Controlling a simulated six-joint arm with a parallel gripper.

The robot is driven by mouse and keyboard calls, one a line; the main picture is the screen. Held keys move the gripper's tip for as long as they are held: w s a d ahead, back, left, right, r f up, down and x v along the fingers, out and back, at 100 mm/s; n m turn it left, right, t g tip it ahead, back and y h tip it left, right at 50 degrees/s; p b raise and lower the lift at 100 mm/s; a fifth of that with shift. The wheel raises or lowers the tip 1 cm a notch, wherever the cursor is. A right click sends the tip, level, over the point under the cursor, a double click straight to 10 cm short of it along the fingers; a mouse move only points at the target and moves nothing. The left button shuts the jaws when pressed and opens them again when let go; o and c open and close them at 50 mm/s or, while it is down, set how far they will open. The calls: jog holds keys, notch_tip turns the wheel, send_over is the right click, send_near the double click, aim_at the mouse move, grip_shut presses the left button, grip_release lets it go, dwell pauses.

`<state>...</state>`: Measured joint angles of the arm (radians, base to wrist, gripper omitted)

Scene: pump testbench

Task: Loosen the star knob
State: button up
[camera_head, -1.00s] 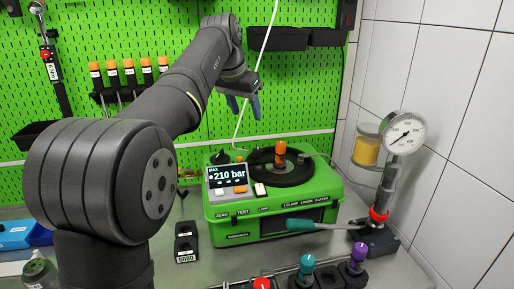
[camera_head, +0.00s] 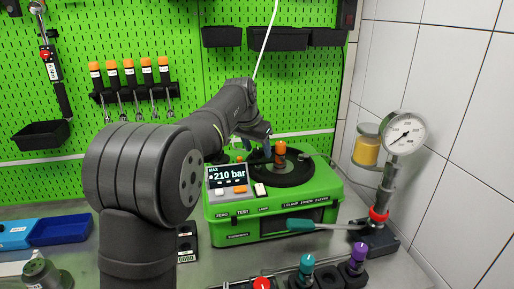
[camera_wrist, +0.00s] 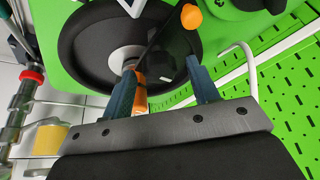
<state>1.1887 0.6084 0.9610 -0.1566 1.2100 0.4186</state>
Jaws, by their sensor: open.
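My gripper (camera_wrist: 160,63) is open, its two blue fingers apart over the edge of the black disc (camera_wrist: 80,45) of the green test unit. An orange cylinder (camera_wrist: 140,95) shows beside the left finger. It stands upright on the disc in the head view (camera_head: 280,150). In that view my gripper (camera_head: 266,148) is just left of this cylinder, and my arm hides the area behind it.
An orange ball knob (camera_wrist: 191,16) lies just beyond the fingers. The green unit (camera_head: 325,202) carries a display (camera_head: 227,175) reading 210 bar. A pressure gauge (camera_head: 404,134) stands at right, with a teal-handled lever (camera_head: 303,225) in front. A blue tray (camera_head: 60,232) lies at left.

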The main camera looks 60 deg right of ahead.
jog(key=c, duration=1)
jog(key=shift+n+t, duration=0.3)
jog(key=shift+n, duration=0.4)
jog(key=o, duration=1)
jog(key=w+v, duration=0.1)
jog(key=v, duration=1.6)
jog(key=shift+s+r, duration=0.3)
jog(key=shift+s, duration=0.2)
jog(key=shift+f, duration=0.1)
